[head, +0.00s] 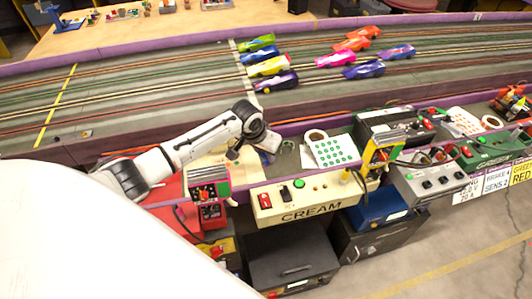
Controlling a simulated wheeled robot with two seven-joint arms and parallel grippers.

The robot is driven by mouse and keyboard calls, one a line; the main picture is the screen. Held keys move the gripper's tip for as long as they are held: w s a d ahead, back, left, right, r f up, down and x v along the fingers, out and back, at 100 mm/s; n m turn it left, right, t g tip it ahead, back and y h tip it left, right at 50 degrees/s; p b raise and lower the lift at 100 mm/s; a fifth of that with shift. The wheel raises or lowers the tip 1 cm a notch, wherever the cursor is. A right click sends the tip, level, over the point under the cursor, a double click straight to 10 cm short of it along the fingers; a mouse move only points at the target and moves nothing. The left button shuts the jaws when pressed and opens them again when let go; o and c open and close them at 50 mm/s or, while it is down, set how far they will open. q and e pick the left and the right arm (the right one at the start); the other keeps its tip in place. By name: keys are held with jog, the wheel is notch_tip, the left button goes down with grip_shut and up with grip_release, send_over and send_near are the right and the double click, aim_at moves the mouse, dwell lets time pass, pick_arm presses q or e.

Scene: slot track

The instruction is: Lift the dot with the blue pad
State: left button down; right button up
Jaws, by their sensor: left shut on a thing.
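My left gripper (258,145) reaches in from the left over the near edge of the track, left of the dot sheet. It is shut on a small grey-blue piece (268,138), which may be the blue pad; it is too small and partly covered to be sure. A white sheet of green dots (322,155) lies on the cream station's top, right of the gripper and apart from it. Another white sheet with red dots (464,121) lies farther right. I cannot tell whether any single dot is off its sheet. My right gripper is not in view.
Tape rolls and a grey switch box (430,181) crowd the right. Several toy cars (268,66) stand on the track behind.

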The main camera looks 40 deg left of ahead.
pick_arm(q)
notch_tip(320, 180, up, 2)
jog(key=shift+r+p, duration=0.15)
jog(key=shift+p, duration=0.8)
jog(key=shift+r, duration=0.9)
